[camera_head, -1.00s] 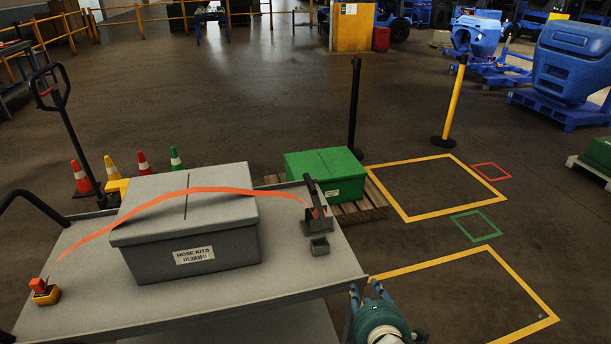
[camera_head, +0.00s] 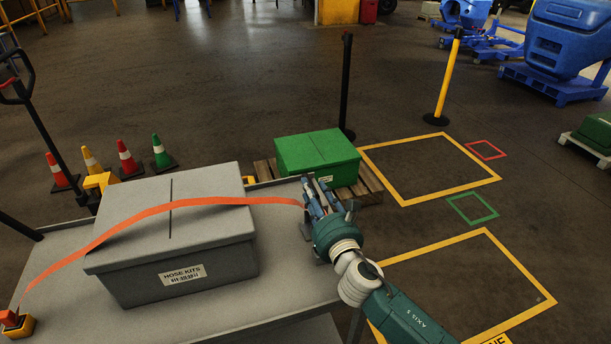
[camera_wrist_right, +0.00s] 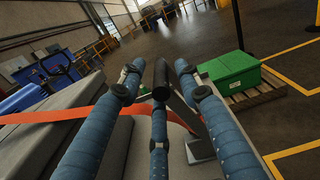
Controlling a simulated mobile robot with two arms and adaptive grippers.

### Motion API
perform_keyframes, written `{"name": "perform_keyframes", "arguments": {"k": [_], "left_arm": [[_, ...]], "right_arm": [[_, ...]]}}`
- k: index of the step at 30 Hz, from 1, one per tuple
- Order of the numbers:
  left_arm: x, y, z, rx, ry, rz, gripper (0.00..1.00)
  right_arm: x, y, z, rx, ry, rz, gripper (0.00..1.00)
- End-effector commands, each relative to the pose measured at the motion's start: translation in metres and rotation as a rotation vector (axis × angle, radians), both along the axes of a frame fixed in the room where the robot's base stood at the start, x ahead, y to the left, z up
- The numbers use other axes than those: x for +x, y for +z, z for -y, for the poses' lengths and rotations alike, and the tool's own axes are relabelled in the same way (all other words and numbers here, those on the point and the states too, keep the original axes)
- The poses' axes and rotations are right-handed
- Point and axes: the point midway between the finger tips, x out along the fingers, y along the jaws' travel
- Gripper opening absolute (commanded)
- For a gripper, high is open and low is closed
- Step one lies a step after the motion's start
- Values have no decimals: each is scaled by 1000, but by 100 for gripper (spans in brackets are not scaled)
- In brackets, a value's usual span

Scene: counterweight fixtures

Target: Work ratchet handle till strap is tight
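The orange strap (camera_head: 150,211) bows in a slack arc over the grey lidded box (camera_head: 170,236) labelled "HOSE KITS". Its left end meets an orange and yellow anchor (camera_head: 15,323) on the cart. Its right end runs to the ratchet, mostly hidden behind my right gripper (camera_head: 312,192). In the right wrist view the strap (camera_wrist_right: 60,116) crosses behind my fingers. The dark ratchet handle (camera_wrist_right: 161,82) stands between the spread fingers of my right gripper (camera_wrist_right: 160,75), with a gap visible beside it. Contact is unclear. My left gripper is not in view.
The box stands on a grey cart top (camera_head: 80,318). A green box (camera_head: 316,155) on a wooden pallet (camera_head: 368,188) stands just beyond the ratchet. Traffic cones (camera_head: 125,158) and a black post (camera_head: 346,90) are behind. Marked floor at the right is open.

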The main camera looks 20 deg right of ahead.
Motion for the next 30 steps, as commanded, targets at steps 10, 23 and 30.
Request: {"name": "perform_keyframes", "arguments": {"k": [10, 23, 30], "left_arm": [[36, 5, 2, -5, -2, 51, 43], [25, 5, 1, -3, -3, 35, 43], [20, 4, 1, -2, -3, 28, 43]], "right_arm": [[55, 0, -2, 3, -1, 0, 34], [62, 0, -2, 3, -1, -1, 28], [62, 0, -2, 2, -1, 0, 0]]}}
